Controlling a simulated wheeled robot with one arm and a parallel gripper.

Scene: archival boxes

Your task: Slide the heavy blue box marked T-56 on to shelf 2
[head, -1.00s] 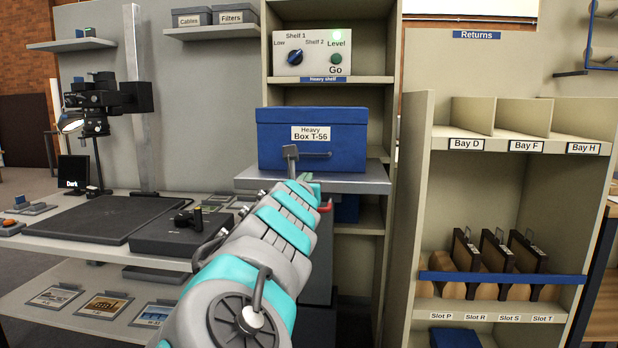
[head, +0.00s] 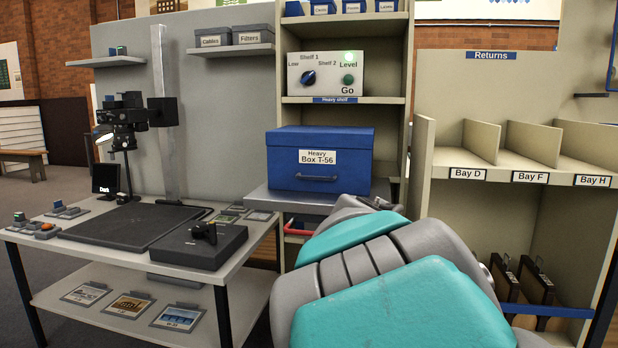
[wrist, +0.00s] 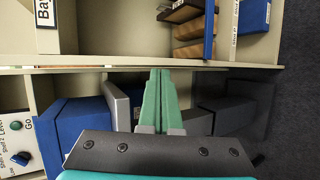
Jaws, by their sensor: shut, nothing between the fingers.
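The blue box marked Heavy Box T-56 (head: 320,178) sits upright on a grey platform (head: 262,197) in front of the shelving unit, its handle facing me. Above it, a control panel (head: 326,58) has a blue dial (head: 308,77), a green Go button (head: 348,79) and a lit green Level lamp. In the wrist view, my gripper (wrist: 160,72) is shut and empty, apart from the blue box (wrist: 78,125) and the platform edge (wrist: 116,108). In the head view my arm hides the gripper and part of the platform.
A workbench (head: 225,250) with a dark box and camera stand is at left. A Returns unit (head: 425,160) with Bays D, F and H stands close at right. A shelf labelled Heavy shelf (head: 375,100) is above the box. Floor shows at lower left.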

